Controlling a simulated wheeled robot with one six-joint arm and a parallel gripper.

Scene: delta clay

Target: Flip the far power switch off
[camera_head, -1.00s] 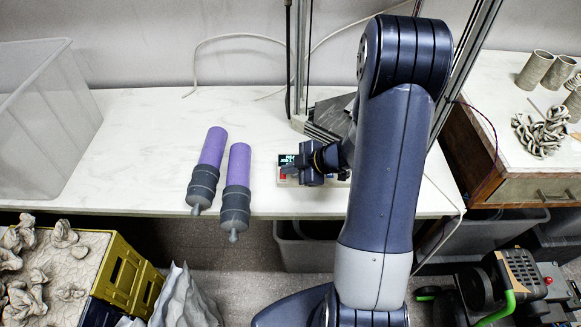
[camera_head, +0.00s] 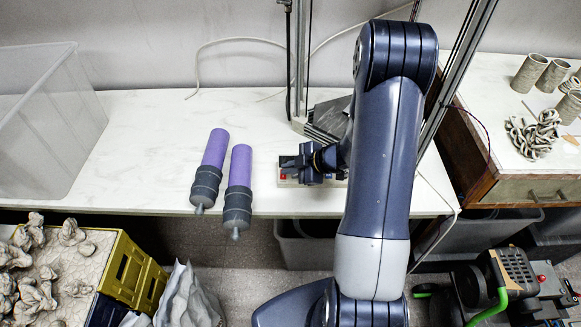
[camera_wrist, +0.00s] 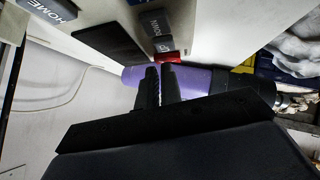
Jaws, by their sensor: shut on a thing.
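The control box (camera_head: 291,182) lies on the white table under my gripper (camera_head: 289,164). In the wrist view, the box (camera_wrist: 109,10) shows at the top with dark labelled patches, one reading HOME. A small red part (camera_wrist: 168,57) sits at its edge, right at the fingertips. My gripper (camera_wrist: 160,70) also shows there, its two dark fingers close together with a narrow gap. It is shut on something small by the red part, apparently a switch. The fingers hide the contact, so I cannot tell which switch or its position.
Two purple-and-grey cylinders, one nearer (camera_head: 240,175) and one farther left (camera_head: 211,165), lie left of the box. A metal post (camera_head: 301,60) stands behind it. A clear bin (camera_head: 45,130) is at far left. Bare table lies between the bin and cylinders.

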